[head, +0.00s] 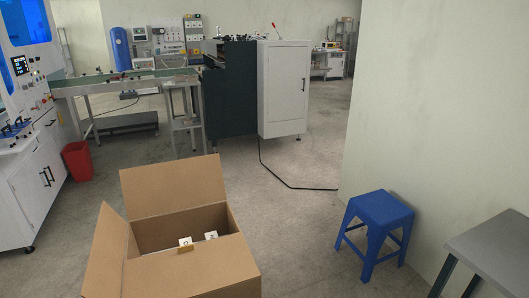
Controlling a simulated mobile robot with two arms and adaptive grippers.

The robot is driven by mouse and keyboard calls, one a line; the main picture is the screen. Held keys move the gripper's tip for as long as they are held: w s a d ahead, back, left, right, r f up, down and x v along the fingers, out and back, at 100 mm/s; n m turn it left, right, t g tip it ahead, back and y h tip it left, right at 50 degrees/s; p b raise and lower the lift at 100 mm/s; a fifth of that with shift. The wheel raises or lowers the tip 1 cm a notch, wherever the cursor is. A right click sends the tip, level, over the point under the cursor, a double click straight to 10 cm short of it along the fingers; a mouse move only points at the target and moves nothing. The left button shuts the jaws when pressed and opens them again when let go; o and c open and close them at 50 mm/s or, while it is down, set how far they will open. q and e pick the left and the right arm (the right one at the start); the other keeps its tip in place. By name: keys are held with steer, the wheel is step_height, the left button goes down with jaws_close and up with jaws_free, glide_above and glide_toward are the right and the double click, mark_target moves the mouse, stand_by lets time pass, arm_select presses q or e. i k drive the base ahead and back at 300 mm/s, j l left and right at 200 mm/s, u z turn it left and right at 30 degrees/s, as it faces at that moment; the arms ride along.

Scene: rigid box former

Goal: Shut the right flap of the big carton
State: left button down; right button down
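The big brown carton (200,273) stands low in the head view, left of centre, and its lower part is cut off by the frame edge. Its far flap (172,186) stands up, leaning back. Its left flap (107,248) is raised and tilted outward. The top is at least partly open, with a dark inside and two small white items with dark marks (185,241) showing near the front rim. On the right side I see only a narrow brown edge; I cannot tell how the right flap lies. Neither of my grippers is in view.
A blue stool (376,228) stands to the right, by a pale wall, with a grey table (492,250) at the lower right. A red bin (77,160) and a white machine (30,150) are at left. A conveyor and cabinet (284,90) stand behind. Floor between carton and stool is clear.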

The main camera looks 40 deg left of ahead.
mark_target(158, 188)
steer(key=k+j, duration=0.1)
steer(key=j, duration=0.35)
steer(key=k+j+z, duration=0.1)
steer(key=j, duration=0.3)
steer(key=k+j, duration=0.1)
steer(key=j, duration=0.35)
steer(key=k+j+z, duration=0.1)
steer(key=j, duration=0.3)
steer(key=j+z, duration=0.1)
steer(key=j, duration=0.35)
steer(key=k+j+z, duration=0.1)
steer(key=j, duration=0.3)
steer(key=k+j+z, duration=0.15)
steer(key=j, duration=0.3)
steer(key=k+j+z, duration=0.1)
steer(key=j, duration=0.3)
steer(key=k+j+z, duration=0.1)
steer(key=j, duration=0.3)
steer(key=k+j+z, duration=0.1)
steer(key=k+j, duration=0.15)
steer(key=k+j+z, duration=0.1)
steer(key=j, duration=0.4)
